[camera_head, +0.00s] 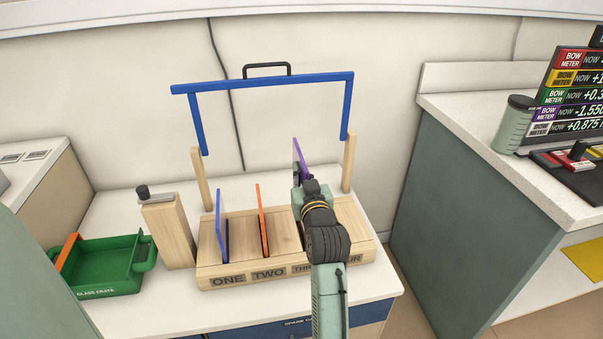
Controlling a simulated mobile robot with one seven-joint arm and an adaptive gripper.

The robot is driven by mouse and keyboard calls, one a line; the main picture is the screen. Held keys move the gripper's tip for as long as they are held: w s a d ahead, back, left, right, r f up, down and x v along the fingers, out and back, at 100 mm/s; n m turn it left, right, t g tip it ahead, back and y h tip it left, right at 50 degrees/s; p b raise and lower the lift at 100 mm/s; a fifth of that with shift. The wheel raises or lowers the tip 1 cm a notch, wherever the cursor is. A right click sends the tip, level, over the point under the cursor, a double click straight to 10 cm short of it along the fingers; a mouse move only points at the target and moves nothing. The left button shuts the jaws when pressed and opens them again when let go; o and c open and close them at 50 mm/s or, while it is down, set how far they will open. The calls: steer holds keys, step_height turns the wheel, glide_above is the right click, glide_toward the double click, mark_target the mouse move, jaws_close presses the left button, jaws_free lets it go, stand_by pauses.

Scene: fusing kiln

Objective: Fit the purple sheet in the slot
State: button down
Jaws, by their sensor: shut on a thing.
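The purple sheet (299,158) stands upright and edge-on above the rear of the wooden rack (215,270). My gripper (304,188) is shut on it; the fingers and the sheet's lower part are largely hidden by my wrist and arm. The rack's front reads ONE, TWO, THREE and a partly covered last label. A blue sheet (220,225) stands at ONE and an orange sheet (262,220) at TWO. A dark gap shows at THREE, just left of my wrist. I cannot tell whether the purple sheet touches the rack.
A blue bar frame (265,82) with a black handle is raised behind and above the rack, near two wooden posts (348,162). A counter with bow meters (570,112) stands right.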

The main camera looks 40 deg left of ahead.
steer(key=shift+f+b, duration=2.05)
steer(key=shift+f, duration=0.75)
steer(key=shift+f+b, duration=2.85)
steer(key=shift+f, duration=1.15)
steer(key=c, duration=1.7)
jaws_free()
steer(key=shift+o, duration=0.2)
steer(key=shift+f, duration=0.2)
steer(key=v, duration=1.2)
steer(key=shift+r, duration=0.15)
